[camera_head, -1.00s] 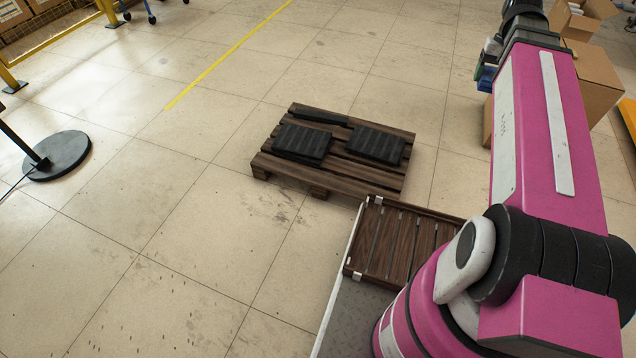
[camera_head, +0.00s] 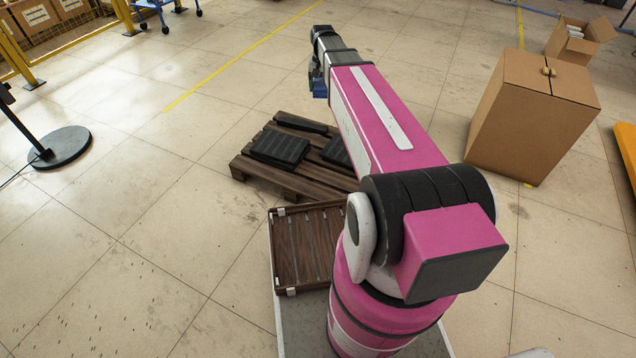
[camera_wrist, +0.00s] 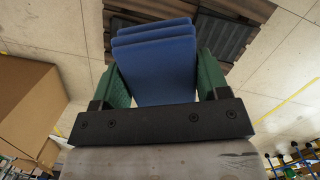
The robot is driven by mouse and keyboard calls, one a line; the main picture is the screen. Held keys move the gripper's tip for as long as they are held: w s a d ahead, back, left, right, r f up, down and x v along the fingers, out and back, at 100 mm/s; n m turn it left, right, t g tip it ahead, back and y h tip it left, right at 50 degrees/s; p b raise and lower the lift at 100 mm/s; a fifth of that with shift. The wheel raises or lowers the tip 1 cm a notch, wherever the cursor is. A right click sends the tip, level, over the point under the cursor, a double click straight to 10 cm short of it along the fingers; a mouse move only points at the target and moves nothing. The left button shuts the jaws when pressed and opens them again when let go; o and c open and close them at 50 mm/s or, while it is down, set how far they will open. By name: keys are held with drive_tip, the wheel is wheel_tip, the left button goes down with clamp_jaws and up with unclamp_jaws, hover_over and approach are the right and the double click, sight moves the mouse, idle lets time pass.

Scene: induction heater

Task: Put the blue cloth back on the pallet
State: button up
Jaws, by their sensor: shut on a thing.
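The blue cloth (camera_wrist: 155,65) is folded in several layers and fills the space between the green fingers of my gripper (camera_wrist: 162,66) in the wrist view. The gripper is shut on it. In the head view a small patch of blue cloth (camera_head: 319,89) shows under the far end of my arm, beyond the pallet's far side in the picture. The dark wooden pallet (camera_head: 268,177) lies on the floor, and my arm hides its right part. Slats of the pallet (camera_wrist: 150,7) also show at the top of the wrist view, beyond the cloth.
Black ribbed pads (camera_head: 279,149) lie on the pallet. A slatted brown tray (camera_head: 305,240) is in front of it. A large cardboard box (camera_head: 525,115) stands right of my arm, and a black round stand base (camera_head: 62,147) at the left. Floor left of the pallet is clear.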

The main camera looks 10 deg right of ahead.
drive_tip(key=w+f+m, duration=0.2)
drive_tip(key=w+f, duration=0.2)
drive_tip(key=f, duration=1)
drive_tip(key=w+f+m, duration=0.1)
drive_tip(key=w+f, duration=0.4)
drive_tip(key=f, duration=0.8)
drive_tip(key=w+f+m, duration=0.2)
drive_tip(key=w+f, duration=0.2)
drive_tip(key=f, duration=1)
drive_tip(key=s+a, duration=0.5)
drive_tip(key=s, duration=0.4)
drive_tip(key=s+a, duration=0.5)
drive_tip(key=s, duration=0.4)
hover_over(319, 183)
drive_tip(key=shift+y, duration=0.3)
drive_tip(key=f, duration=0.7)
drive_tip(key=shift+w+f, duration=0.2)
drive_tip(key=shift+w, duration=0.05)
drive_tip(key=shift+d+f, duration=0.1)
drive_tip(key=shift+f, duration=1.9)
drive_tip(key=shift+f, duration=0.1)
drive_tip(key=o, duration=0.8)
